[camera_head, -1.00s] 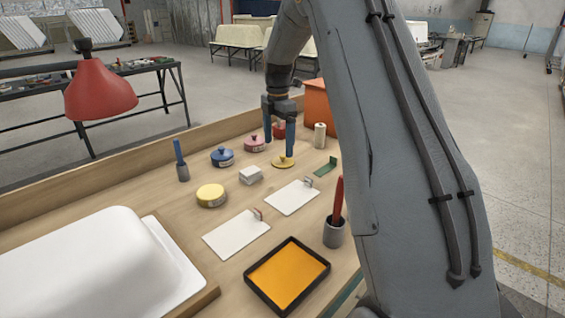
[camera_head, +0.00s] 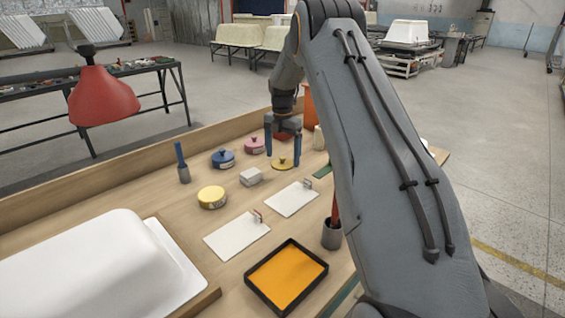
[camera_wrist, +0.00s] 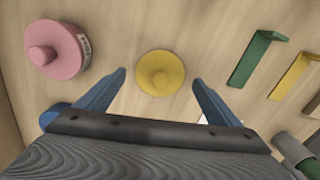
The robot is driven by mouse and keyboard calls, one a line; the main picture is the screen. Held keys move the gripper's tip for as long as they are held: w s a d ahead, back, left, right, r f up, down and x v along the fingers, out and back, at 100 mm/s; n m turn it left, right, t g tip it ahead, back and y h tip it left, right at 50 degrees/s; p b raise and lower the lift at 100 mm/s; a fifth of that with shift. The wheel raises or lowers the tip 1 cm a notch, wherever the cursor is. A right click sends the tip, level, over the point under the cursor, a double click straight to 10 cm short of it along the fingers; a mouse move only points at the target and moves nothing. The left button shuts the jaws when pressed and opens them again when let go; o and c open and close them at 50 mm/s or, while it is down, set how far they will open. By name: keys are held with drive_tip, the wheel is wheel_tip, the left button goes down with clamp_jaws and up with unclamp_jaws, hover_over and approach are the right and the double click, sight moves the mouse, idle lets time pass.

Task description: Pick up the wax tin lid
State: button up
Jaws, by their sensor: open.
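The wax tin lid, a round yellow disc with a knob (camera_head: 283,164), lies flat on the wooden bench. In the wrist view the lid (camera_wrist: 160,73) sits between my two blue fingertips, with bare wood showing on both sides. My gripper (camera_head: 283,157) is open and empty, pointing down over the lid; it also shows in the wrist view (camera_wrist: 160,78). I cannot tell how far the fingertips are above the bench. A round yellow tin (camera_head: 212,198) without a knob stands nearer, to the left.
A pink knobbed tin (camera_wrist: 57,50) is left of my fingers in the wrist view; a green bracket (camera_wrist: 255,57) is to the right.

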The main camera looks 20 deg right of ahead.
drive_tip(key=shift+f, duration=0.6)
drive_tip(key=c, duration=1.1)
drive_tip(key=shift+r, duration=0.15)
